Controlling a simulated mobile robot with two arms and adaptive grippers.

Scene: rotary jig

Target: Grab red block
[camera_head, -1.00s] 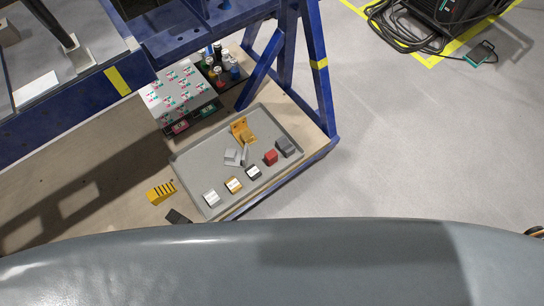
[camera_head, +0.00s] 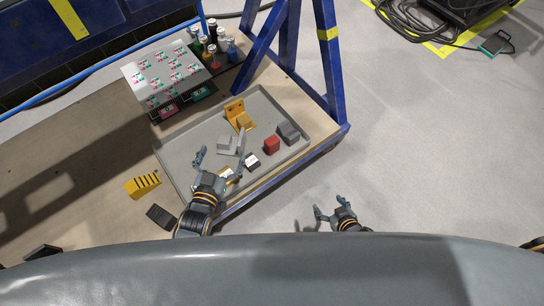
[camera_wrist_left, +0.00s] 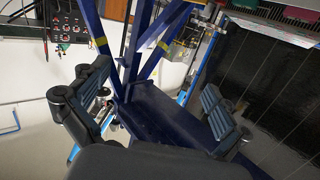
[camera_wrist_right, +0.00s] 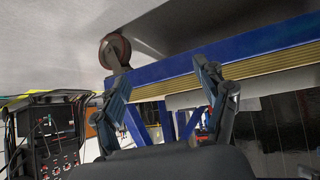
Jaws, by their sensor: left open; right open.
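The red block (camera_head: 272,145) sits in the grey tray (camera_head: 181,160) on the bench, in the right part of the tray, between a dark grey block and a small black-and-white block. My left gripper (camera_head: 219,150) is open over the tray, left of the red block and apart from it. Its fingers also show spread in the left wrist view (camera_wrist_left: 160,110). My right gripper (camera_head: 328,208) is open and empty, right of the bench edge over the floor. It also shows open in the right wrist view (camera_wrist_right: 168,100). The red block shows in neither wrist view.
A yellow bracket (camera_head: 238,115), grey pieces (camera_head: 228,145) and a dark grey block (camera_head: 289,133) lie in the tray. A blue frame post (camera_head: 330,60) rises beyond the tray's right side. A yellow slotted block (camera_head: 143,185) and bottles (camera_head: 214,45) are on the bench.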

